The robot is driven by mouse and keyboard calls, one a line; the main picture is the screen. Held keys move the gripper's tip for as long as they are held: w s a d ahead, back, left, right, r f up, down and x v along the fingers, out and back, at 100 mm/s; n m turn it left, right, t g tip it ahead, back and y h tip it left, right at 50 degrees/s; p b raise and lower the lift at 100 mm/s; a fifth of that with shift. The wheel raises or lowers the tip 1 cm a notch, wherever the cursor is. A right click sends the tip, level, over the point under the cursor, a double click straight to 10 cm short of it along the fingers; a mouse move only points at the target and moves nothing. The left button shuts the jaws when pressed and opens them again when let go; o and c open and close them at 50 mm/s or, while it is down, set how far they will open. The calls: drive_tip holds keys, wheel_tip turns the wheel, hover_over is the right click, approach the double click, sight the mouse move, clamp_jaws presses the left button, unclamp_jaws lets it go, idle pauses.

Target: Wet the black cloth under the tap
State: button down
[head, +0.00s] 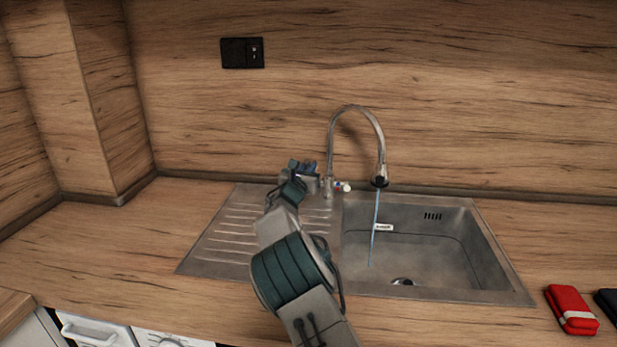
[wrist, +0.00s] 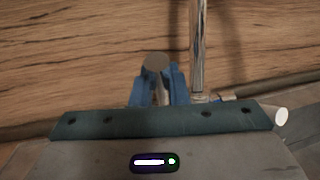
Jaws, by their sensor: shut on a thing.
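The black cloth (head: 607,304) lies folded on the counter at the far right of the head view, cut off by the picture edge. The tap (head: 357,108) is a chrome gooseneck at the back of the sink (head: 440,262). A thin blue stream of water (head: 374,228) runs from its spout into the basin. My gripper (head: 303,168) is at the left of the tap's base. In the wrist view its blue fingers (wrist: 160,88) are shut on a round grey tap knob (wrist: 155,64). The cloth is well away from my gripper and the water.
A red cloth (head: 572,310) with a pale stripe lies beside the black one, right of the sink. The ribbed drainboard (head: 225,235) is empty. The left counter is clear.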

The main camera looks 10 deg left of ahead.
drive_tip(key=s+f+t+b, duration=0.1)
drive_tip(key=b, duration=0.4)
drive_tip(key=shift+t+b, duration=0.3)
drive_tip(key=shift+b, duration=0.1)
drive_tip(key=shift+s+r+h+b, duration=0.1)
drive_tip(key=shift+h+b, duration=0.2)
drive_tip(key=shift+r, duration=0.1)
drive_tip(key=c, duration=1.4)
unclamp_jaws()
drive_tip(key=shift+a, duration=0.1)
drive_tip(key=shift+b+v, duration=0.4)
drive_tip(key=shift+v, duration=3.4)
